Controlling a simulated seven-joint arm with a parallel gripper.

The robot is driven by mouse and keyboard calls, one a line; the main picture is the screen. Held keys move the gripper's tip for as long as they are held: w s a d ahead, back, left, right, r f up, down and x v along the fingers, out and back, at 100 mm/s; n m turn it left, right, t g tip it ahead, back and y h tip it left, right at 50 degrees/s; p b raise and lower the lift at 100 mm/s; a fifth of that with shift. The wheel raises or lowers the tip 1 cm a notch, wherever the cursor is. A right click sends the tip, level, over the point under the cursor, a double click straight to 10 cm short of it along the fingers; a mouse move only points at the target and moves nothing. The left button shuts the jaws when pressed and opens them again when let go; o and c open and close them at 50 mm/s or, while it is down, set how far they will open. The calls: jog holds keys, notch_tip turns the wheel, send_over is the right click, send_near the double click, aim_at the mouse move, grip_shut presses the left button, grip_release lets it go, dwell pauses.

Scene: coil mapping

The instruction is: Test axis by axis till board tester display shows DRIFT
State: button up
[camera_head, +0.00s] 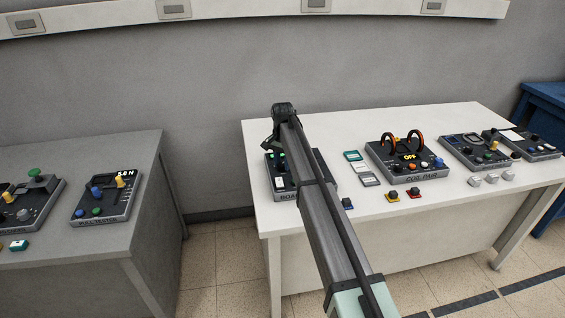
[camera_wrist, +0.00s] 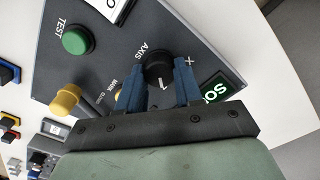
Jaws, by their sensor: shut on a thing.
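The board tester (camera_head: 279,183) stands at the left of the white table, largely hidden behind my arm; only part of its label shows. In the wrist view its dark panel (camera_wrist: 95,15) fills the upper middle. My gripper (camera_wrist: 158,88) is shut on the black AXIS knob (camera_wrist: 157,65), one blue finger on each side. The knob's white mark points toward the palm, and a letter X is printed to its right. A green TEST button (camera_wrist: 76,40) is at upper left. A green display (camera_wrist: 213,90) is partly covered; only letters like "SO" show, the rest hidden.
A yellow lever (camera_wrist: 66,98) stands left of the knob. On the white table (camera_head: 265,225) are small cards (camera_head: 362,168), the coil pair unit (camera_head: 405,172) reading OFF and further units at the right. The pull tester (camera_head: 105,200) sits on the grey table at left.

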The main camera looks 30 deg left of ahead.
aim_at(281, 163)
jog(key=n, duration=0.8)
jog(key=shift+a, duration=0.1)
jog(key=n, duration=0.5)
jog(key=shift+s+a+n, duration=0.1)
jog(key=shift+n, duration=2)
jog(key=o, duration=1)
jog(key=shift+o, duration=0.2)
jog(key=shift+r, duration=0.1)
notch_tip(281, 163, up, 14)
